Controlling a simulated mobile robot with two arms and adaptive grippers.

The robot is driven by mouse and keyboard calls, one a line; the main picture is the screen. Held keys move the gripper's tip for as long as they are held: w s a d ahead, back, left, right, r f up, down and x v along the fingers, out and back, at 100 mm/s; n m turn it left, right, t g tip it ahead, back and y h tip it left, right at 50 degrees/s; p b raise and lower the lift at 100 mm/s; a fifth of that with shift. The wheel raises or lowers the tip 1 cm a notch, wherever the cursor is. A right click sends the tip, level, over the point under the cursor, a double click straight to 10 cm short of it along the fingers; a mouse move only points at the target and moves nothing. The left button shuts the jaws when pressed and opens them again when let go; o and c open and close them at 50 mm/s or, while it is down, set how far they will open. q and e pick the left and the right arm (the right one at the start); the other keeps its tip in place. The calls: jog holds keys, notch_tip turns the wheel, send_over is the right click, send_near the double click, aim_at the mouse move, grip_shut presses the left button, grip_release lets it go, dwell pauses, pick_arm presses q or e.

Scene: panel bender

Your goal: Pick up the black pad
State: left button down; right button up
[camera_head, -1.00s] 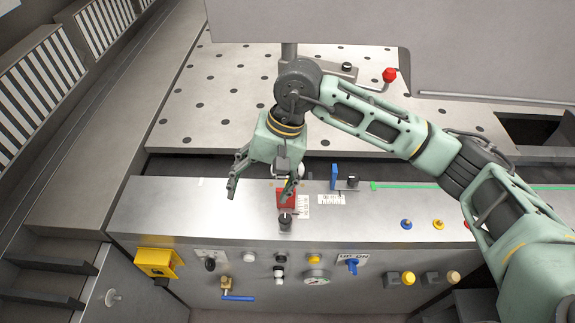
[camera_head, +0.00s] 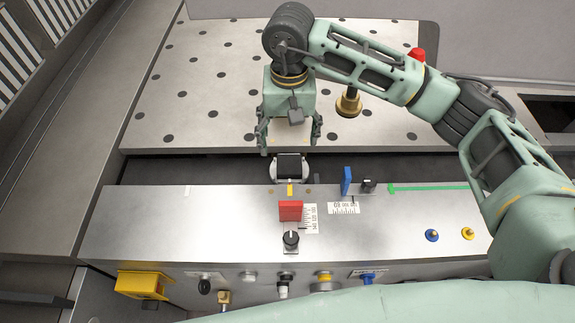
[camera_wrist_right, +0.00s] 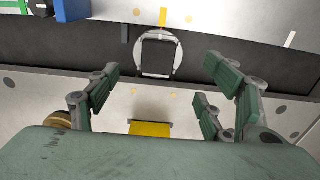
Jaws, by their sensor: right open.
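The black pad (camera_head: 290,164) is a small dark rectangle on a pale round mount in the dark gap between the perforated table and the front panel. In the right wrist view the black pad (camera_wrist_right: 157,56) shows whole, framed by a light rim, near the top middle. My right gripper (camera_head: 290,142) is open and empty, just behind the pad in the head view, its fingers spread either side. In the wrist view its fingers (camera_wrist_right: 161,76) also stand apart, with nothing between them touched. My left gripper is not in view.
The front panel (camera_head: 140,225) carries a red block (camera_head: 290,210), a black knob (camera_head: 291,240), a blue lever (camera_head: 347,181) and yellow and blue buttons. A brass knob (camera_head: 348,103) stands on the perforated table (camera_head: 190,110). A yellow box (camera_head: 140,284) hangs at front left.

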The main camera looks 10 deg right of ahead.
aim_at(289, 168)
notch_tip(289, 168, down, 4)
jog(key=b, duration=0.2)
jog(key=shift+r+b, duration=0.1)
jog(key=shift+b, duration=0.3)
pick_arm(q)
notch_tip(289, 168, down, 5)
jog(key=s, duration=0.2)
pick_arm(e)
jog(key=shift+f+b, duration=0.3)
jog(key=shift+f, duration=0.05)
notch_tip(289, 168, down, 2)
jog(key=shift+f+p, duration=0.1)
jog(key=shift+p, duration=0.45)
jog(key=shift+w+f+p, duration=0.1)
jog(key=shift+f+p, duration=0.2)
jog(key=shift+p, duration=0.05)
jog(key=f, duration=0.1)
jog(key=f+p, duration=0.1)
jog(key=f, duration=0.1)
jog(key=f+p, duration=0.1)
jog(key=shift+w+d+f, duration=0.2)
jog(key=shift+w+f, duration=0.05)
jog(key=shift+f, duration=0.15)
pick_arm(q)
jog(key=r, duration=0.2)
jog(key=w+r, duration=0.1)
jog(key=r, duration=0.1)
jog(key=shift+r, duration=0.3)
pick_arm(e)
jog(key=c, duration=1.3)
